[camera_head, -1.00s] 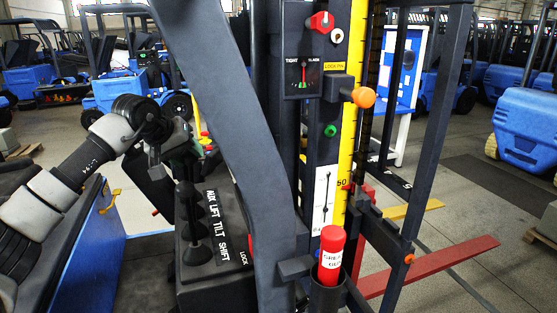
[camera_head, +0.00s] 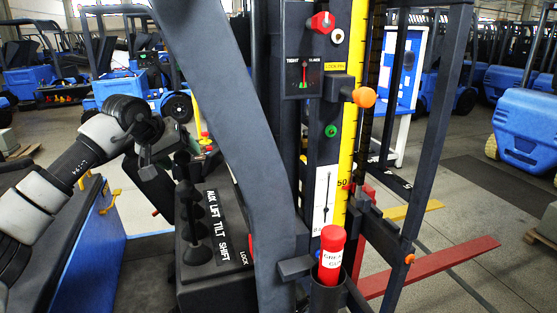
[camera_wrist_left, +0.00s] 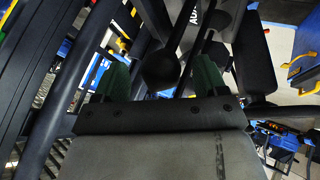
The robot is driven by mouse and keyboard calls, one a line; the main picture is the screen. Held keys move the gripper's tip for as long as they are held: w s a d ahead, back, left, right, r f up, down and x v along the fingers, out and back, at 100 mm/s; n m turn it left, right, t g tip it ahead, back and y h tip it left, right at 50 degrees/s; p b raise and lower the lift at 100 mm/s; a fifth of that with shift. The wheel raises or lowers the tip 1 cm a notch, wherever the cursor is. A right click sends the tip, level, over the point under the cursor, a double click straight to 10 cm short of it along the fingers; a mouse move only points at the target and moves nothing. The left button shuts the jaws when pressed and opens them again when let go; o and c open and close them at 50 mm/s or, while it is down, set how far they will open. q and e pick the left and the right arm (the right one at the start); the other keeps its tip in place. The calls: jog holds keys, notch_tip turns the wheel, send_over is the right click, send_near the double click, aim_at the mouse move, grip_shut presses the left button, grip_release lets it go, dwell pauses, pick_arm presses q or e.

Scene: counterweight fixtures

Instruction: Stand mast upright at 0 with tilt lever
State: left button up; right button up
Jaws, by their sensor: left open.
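The mast (camera_head: 325,150) is a dark upright frame with a yellow scale strip (camera_head: 358,75), right of centre in the head view. A white indicator plate (camera_head: 325,195) with a dark pointer is low on it; I cannot read its exact value. A row of black levers (camera_head: 190,190) stands behind the label strip AUX, LIFT, TILT, SHIFT (camera_head: 220,225). My left gripper (camera_head: 187,150) is at the far end of the row.
A thick dark post (camera_head: 225,110) slants between the levers and the mast. A red-capped cylinder (camera_head: 331,250) and an orange knob (camera_head: 364,97) sit on the mast side. A TIGHT/SLACK gauge (camera_head: 303,76) is above. Red and yellow forks reach right over open floor.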

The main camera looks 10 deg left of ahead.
pick_arm(q)
jog(key=p+v, duration=0.3)
jog(key=v, duration=0.7)
dwell(0.6)
